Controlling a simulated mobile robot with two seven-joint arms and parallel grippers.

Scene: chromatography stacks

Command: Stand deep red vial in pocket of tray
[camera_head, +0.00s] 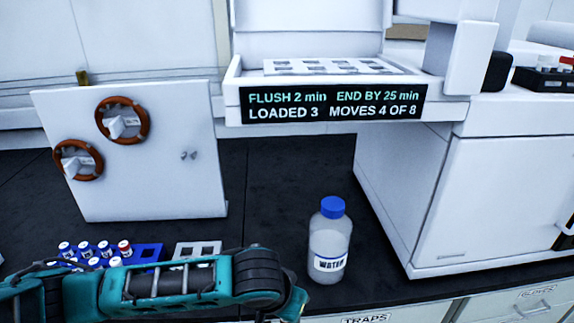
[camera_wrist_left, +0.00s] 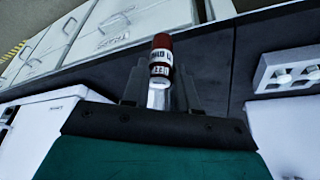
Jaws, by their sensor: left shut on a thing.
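A vial with a deep red cap (camera_wrist_left: 161,53) and a printed white label stands between the fingers of my left gripper (camera_wrist_left: 159,84) in the left wrist view. The gripper is shut on it. In the head view my teal left arm crosses the lower left; its fingers and the vial do not show there. A white tray with square pockets (camera_head: 270,68) lies on the open shelf of the instrument at the top. A smaller white pocketed tray (camera_head: 211,247) lies on the bench, partly behind my arm. I cannot tell which tray is meant. My right gripper is not in view.
A blue rack (camera_head: 148,252) holds several vials, one red-capped (camera_head: 125,247). A water bottle (camera_head: 330,240) with a blue cap stands right of my arm. A white panel (camera_head: 165,180) with two brown rings stands behind. A white pocketed block (camera_wrist_left: 262,84) shows at right in the wrist view.

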